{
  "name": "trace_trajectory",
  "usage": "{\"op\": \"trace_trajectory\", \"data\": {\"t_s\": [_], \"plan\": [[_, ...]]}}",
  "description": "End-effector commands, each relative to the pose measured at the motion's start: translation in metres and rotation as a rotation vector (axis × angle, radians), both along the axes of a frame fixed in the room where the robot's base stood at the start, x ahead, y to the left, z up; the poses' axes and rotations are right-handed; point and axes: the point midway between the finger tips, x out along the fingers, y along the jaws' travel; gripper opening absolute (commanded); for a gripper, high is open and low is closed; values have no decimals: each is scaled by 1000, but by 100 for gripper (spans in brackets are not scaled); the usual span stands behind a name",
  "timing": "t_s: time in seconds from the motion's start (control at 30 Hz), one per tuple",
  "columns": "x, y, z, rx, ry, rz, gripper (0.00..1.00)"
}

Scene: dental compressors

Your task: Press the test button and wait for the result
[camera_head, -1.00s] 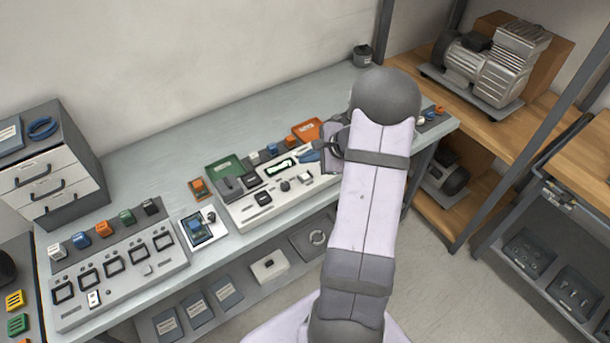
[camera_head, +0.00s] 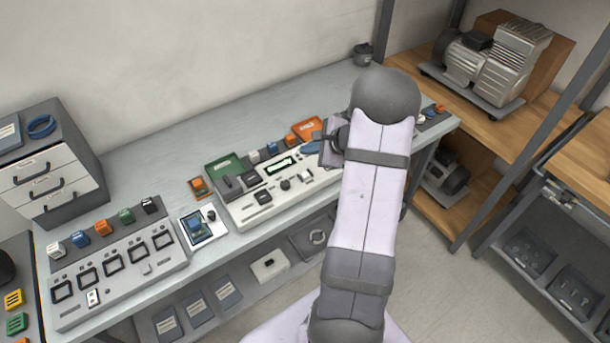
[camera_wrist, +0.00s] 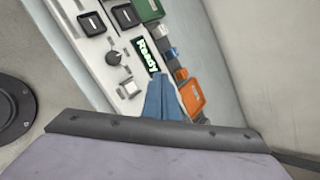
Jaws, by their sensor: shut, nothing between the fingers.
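The light grey test panel (camera_head: 241,215) stands on the bench. In the wrist view the fingertips (camera_wrist: 156,76) are just beside the display's end, apart from the white button. Whether they touch the panel cannot be told.
Two black-framed sockets (camera_wrist: 92,22) are on the panel. Behind it are a green tray (camera_head: 222,167), an orange tray (camera_head: 305,130) and small coloured blocks (camera_head: 272,148). A phone-like device (camera_head: 197,228) and a second panel (camera_head: 70,315) lie to the left.

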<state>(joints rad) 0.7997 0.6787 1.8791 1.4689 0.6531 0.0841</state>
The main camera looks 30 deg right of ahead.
Motion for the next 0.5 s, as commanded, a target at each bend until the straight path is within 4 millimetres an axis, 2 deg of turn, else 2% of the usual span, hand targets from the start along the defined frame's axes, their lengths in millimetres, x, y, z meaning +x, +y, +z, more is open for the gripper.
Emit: {"op": "trace_trajectory", "data": {"t_s": [0.5], "plan": [[0,0,-62,0,1,-1,0]]}}
